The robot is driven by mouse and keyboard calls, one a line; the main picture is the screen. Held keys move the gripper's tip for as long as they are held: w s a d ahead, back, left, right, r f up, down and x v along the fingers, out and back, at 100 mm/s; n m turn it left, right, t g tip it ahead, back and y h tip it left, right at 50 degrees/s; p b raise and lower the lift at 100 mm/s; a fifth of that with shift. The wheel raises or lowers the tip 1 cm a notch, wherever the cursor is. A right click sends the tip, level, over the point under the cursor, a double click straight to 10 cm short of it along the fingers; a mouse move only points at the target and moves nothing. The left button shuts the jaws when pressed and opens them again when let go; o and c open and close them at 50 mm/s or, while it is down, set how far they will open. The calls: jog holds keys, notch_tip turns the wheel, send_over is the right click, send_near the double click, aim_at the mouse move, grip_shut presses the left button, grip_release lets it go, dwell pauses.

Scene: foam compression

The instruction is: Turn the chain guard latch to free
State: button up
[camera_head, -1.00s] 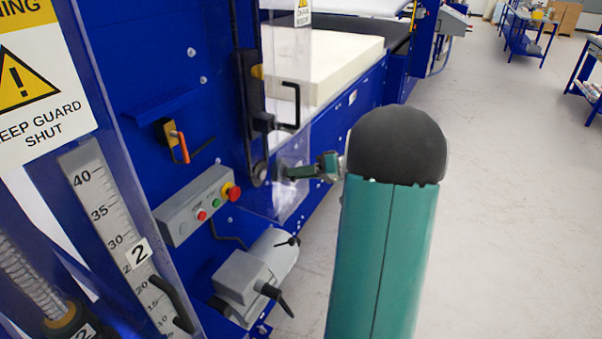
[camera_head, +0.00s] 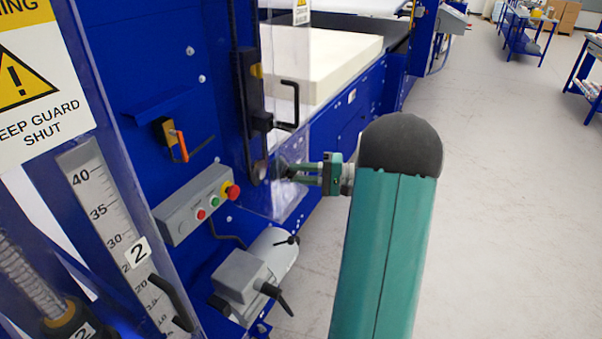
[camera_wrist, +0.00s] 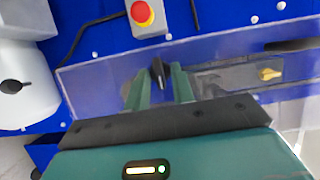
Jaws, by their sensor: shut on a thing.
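The chain guard latch (camera_wrist: 158,72) is a small black handle on the clear chain guard (camera_wrist: 100,75). In the wrist view it stands between the green fingers of my gripper (camera_wrist: 160,82), which is shut on it. In the head view my gripper (camera_head: 293,170) reaches left from the arm to the clear guard panel (camera_head: 287,200), with the dark latch (camera_head: 282,163) at its fingertips. The fingers hide part of the latch, so its exact angle is hard to tell.
A grey button box (camera_head: 190,207) with a red emergency stop (camera_head: 232,191) is to the left. A grey motor (camera_head: 255,265) is below it. A black guard handle (camera_head: 291,103) sticks out above my gripper. Open floor (camera_head: 500,220) lies to the right.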

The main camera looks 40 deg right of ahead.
dwell(0.3)
jog(key=o, duration=0.6)
jog(key=shift+o, duration=0.2)
jog(key=v, duration=1.3)
jog(key=shift+s+d, duration=0.25)
